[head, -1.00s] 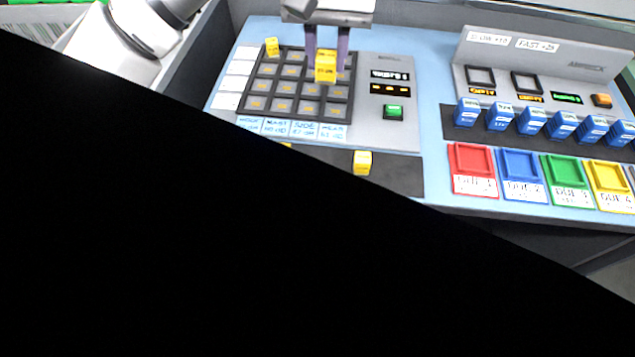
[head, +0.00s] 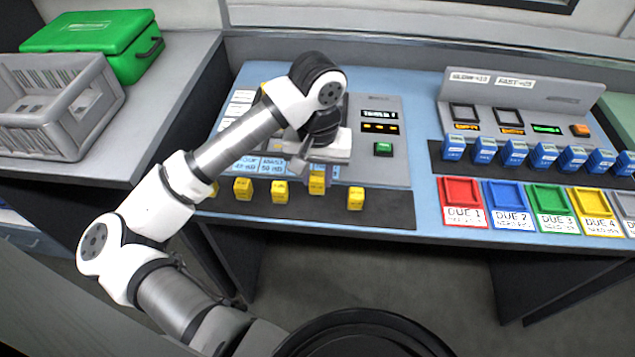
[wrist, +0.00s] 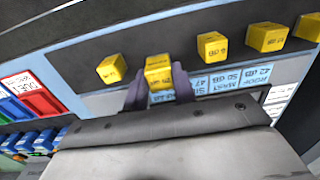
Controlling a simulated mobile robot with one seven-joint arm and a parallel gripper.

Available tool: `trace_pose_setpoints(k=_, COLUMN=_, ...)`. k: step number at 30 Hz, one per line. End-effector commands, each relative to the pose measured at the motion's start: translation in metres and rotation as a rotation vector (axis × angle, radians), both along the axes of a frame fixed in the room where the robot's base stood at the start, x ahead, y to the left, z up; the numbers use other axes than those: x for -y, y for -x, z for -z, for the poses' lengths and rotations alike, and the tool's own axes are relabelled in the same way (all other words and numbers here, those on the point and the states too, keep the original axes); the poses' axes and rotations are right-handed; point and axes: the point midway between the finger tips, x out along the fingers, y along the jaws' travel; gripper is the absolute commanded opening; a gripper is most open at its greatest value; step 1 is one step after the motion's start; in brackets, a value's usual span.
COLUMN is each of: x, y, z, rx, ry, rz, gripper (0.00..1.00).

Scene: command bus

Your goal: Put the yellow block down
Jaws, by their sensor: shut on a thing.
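My gripper (head: 318,172) is shut on a yellow block (head: 317,184) over the dark strip (head: 385,207) at the console's front. In the wrist view the yellow block (wrist: 158,72) sits between the two purple fingers (wrist: 160,88). It is in the row of other yellow blocks, between one on its right (head: 356,198) and one on its left (head: 280,191). I cannot tell whether it touches the strip. The button grid behind is mostly hidden by my arm.
More yellow blocks (head: 243,188) stand at the strip's left. The strip's right end is bare. Coloured trays (head: 463,192) and a row of blue blocks (head: 515,153) are to the right. A grey crate (head: 62,110) and green case (head: 95,42) stand on the left counter.

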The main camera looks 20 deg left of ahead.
Motion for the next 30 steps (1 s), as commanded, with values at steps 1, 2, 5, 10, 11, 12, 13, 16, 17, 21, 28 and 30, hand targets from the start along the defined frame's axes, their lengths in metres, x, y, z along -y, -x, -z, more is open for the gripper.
trace_pose_setpoints(k=1, x=0.000, y=0.000, z=0.003, rx=0.000, ry=0.001, rz=0.000, gripper=0.04)
trace_pose_setpoints(k=2, x=0.000, y=0.000, z=0.006, rx=0.000, ry=0.002, rz=0.001, gripper=0.04)
trace_pose_setpoints(k=5, x=0.001, y=0.000, z=0.019, rx=-0.001, ry=0.004, rz=0.001, gripper=0.04)
trace_pose_setpoints(k=10, x=0.001, y=0.000, z=0.039, rx=0.001, ry=0.002, rz=0.001, gripper=0.04)
trace_pose_setpoints(k=11, x=0.000, y=0.000, z=0.040, rx=0.000, ry=0.001, rz=0.001, gripper=0.04)
trace_pose_setpoints(k=12, x=0.000, y=0.000, z=0.041, rx=0.001, ry=0.000, rz=0.002, gripper=0.04)
trace_pose_setpoints(k=13, x=0.000, y=0.000, z=0.041, rx=0.001, ry=0.000, rz=0.002, gripper=0.04)
trace_pose_setpoints(k=16, x=0.000, y=0.000, z=0.041, rx=0.001, ry=0.000, rz=0.002, gripper=0.04)
trace_pose_setpoints(k=17, x=0.000, y=0.000, z=0.041, rx=0.001, ry=0.000, rz=0.002, gripper=0.04)
trace_pose_setpoints(k=21, x=0.000, y=0.000, z=0.044, rx=0.001, ry=-0.001, rz=0.001, gripper=0.04)
trace_pose_setpoints(k=28, x=0.000, y=0.000, z=0.043, rx=0.000, ry=0.001, rz=0.001, gripper=0.42)
trace_pose_setpoints(k=30, x=0.000, y=0.000, z=0.043, rx=0.000, ry=0.001, rz=0.001, gripper=0.48)
